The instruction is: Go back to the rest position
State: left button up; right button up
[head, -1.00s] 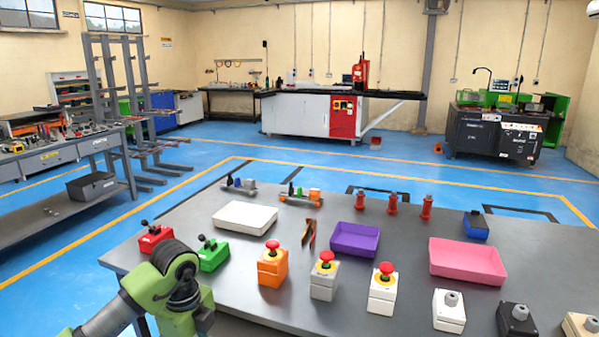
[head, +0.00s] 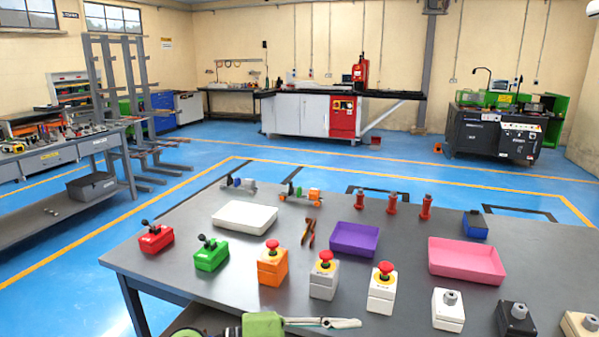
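The rest of that arm is cut off by the frame. My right gripper is out of view.
The grey table (head: 200,285) carries a red switch box (head: 156,239), a green one (head: 211,256), emergency-stop boxes including an orange one (head: 272,266), and white (head: 245,217), purple (head: 354,239) and pink (head: 466,261) trays. A shelf bench (head: 60,160) stands at left.

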pick_arm(q)
notch_tip(320, 180, up, 7)
jog(key=w+a+n+t+h, duration=0.2)
jog(key=a+n+t+h, duration=0.15)
jog(key=t, duration=0.25)
jog(key=w+a+n+t+y, duration=0.5)
jog(key=a+n+t+y, duration=0.55)
jog(key=n, duration=0.25)
jog(key=s+a+f+n+g+y, duration=0.2)
jog(key=a+f+n+y, duration=0.25)
jog(key=a+f, duration=0.3)
jog(key=s+a+f+n+g+y, duration=0.2)
jog(key=a+f+n+g+y, duration=0.15)
jog(key=a+f+y, duration=0.45)
jog(key=s+d+f+g+h, duration=0.1)
jog(key=s+f+g, duration=0.4)
jog(key=s+f, duration=0.55)
jog(key=s+f+g+h, duration=0.2)
jog(key=s+f+g, duration=0.45)
jog(key=s, duration=0.75)
notch_tip(320, 180, down, 28)
jog(key=s, duration=0.2)
jog(key=s+a+f+g, duration=0.1)
jog(key=s+a+f, duration=0.1)
jog(key=s+f, duration=1.3)
jog(key=shift+s+a+f, duration=0.25)
jog(key=shift+s+f, duration=0.1)
jog(key=shift+s, duration=0.6)
